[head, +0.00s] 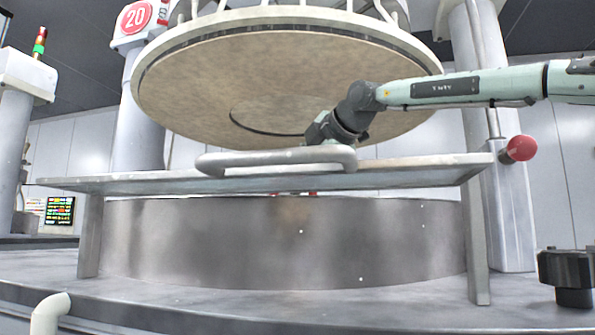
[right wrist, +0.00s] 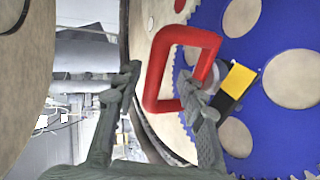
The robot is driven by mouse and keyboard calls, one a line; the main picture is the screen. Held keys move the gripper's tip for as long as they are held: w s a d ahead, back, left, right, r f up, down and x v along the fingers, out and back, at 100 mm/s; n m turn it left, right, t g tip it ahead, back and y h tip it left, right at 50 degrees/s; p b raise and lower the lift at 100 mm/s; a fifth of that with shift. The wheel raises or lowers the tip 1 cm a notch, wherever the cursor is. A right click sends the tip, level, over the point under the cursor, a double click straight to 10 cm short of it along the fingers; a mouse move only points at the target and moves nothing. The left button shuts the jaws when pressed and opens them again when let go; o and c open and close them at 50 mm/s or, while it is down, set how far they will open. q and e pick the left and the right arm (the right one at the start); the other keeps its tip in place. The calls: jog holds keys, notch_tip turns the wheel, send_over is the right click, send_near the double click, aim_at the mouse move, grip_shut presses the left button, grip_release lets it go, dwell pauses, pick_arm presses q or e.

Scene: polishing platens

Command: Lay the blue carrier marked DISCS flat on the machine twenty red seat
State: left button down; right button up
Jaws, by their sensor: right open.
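A blue toothed disc (right wrist: 255,100), which looks like the carrier, fills the right of the right wrist view. Tan circles show in it; I cannot tell whether they are discs or openings. No lettering is readable. A red square loop (right wrist: 165,40) stands over the tan surface beside it. My right gripper (right wrist: 160,78) is open, its fingertips near the loop; contact cannot be told. In the head view my right gripper (head: 325,131) reaches behind the guard's grey handle, its fingers hidden. Small red bits (head: 280,194) show at the drum rim. My left gripper is not in view.
The machine marked 20 (head: 135,17) has a raised tan upper platen (head: 250,80) over the arm. A clear guard with a grey bar handle (head: 275,159) stands before the metal drum (head: 280,240). A red knob (head: 520,148) is at right. A yellow-and-black block (right wrist: 237,82) is beside the loop.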

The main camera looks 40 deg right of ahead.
jog(key=v, duration=1.2)
jog(key=shift+r, duration=0.3)
